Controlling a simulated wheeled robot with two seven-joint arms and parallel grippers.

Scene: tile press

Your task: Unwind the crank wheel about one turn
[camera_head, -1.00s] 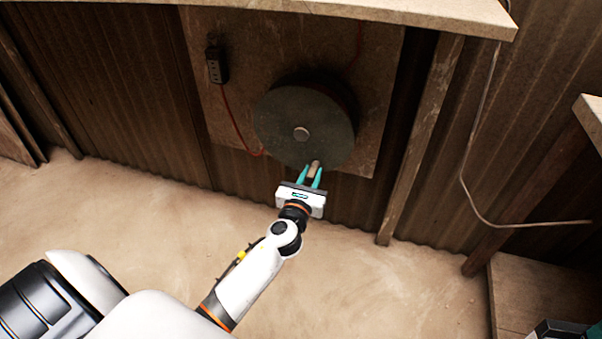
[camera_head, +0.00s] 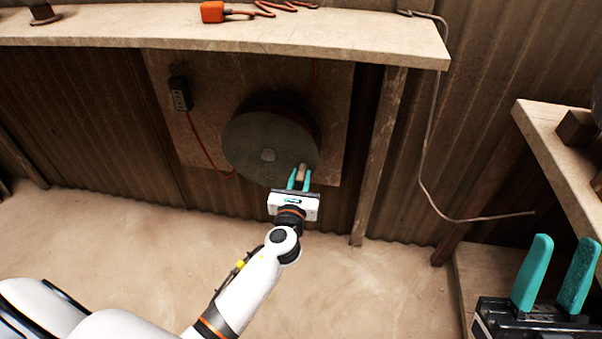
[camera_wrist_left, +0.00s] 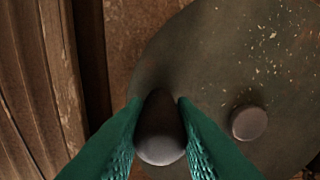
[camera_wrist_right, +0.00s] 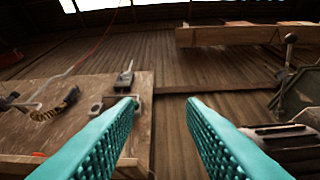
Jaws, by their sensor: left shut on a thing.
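The crank wheel (camera_head: 250,145) is a round grey-green disc on a board under the shelf, with a small hub (camera_head: 268,155) at its middle. Its handle (camera_head: 302,172) sticks out at the lower right of the disc. My left gripper (camera_head: 299,181) is shut on the handle. In the left wrist view the dark rounded handle (camera_wrist_left: 160,130) sits between the teal fingers, and the hub (camera_wrist_left: 248,123) shows to its right. My right gripper (camera_head: 552,275) is at the lower right, away from the wheel. Its fingers are apart and empty in the right wrist view (camera_wrist_right: 165,115).
A wooden shelf (camera_head: 330,38) overhangs the wheel, with an orange plug and cord (camera_head: 213,11) on it. A socket (camera_head: 180,93) with a red cable hangs left of the wheel. A wooden post (camera_head: 378,155) stands to its right. A bench (camera_head: 560,140) is at the right.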

